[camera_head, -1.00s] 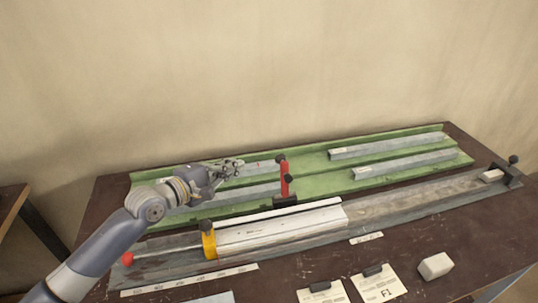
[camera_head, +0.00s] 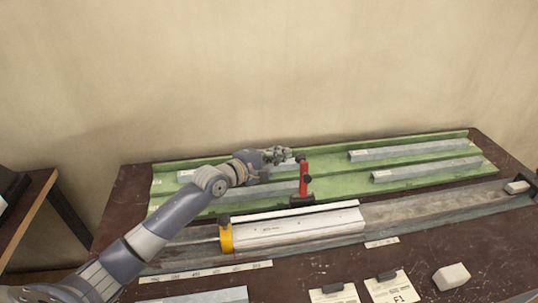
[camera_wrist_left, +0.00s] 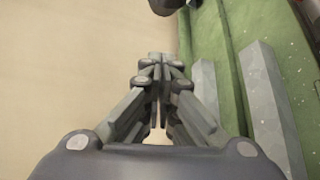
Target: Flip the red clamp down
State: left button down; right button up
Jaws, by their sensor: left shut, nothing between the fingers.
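A dark rounded thing at the top edge of that view may be the clamp's knob; I cannot tell. My right gripper is not in view.
The green tray (camera_head: 345,186) along the back holds several grey bars. A yellow block (camera_head: 226,236) sits at the white profile's left end. A white block (camera_head: 451,276) and paper cards (camera_head: 392,288) lie near the front. A wall rises behind the table.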

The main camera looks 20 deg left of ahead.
pick_arm(q)
jog(key=shift+s+d+r+p, duration=0.3)
jog(key=shift+s+d, duration=0.25)
jog(key=shift+d, duration=0.05)
jog(key=shift+s+d+r+p, duration=0.25)
jog(key=shift+s+d, duration=0.3)
jog(key=shift+d, duration=0.05)
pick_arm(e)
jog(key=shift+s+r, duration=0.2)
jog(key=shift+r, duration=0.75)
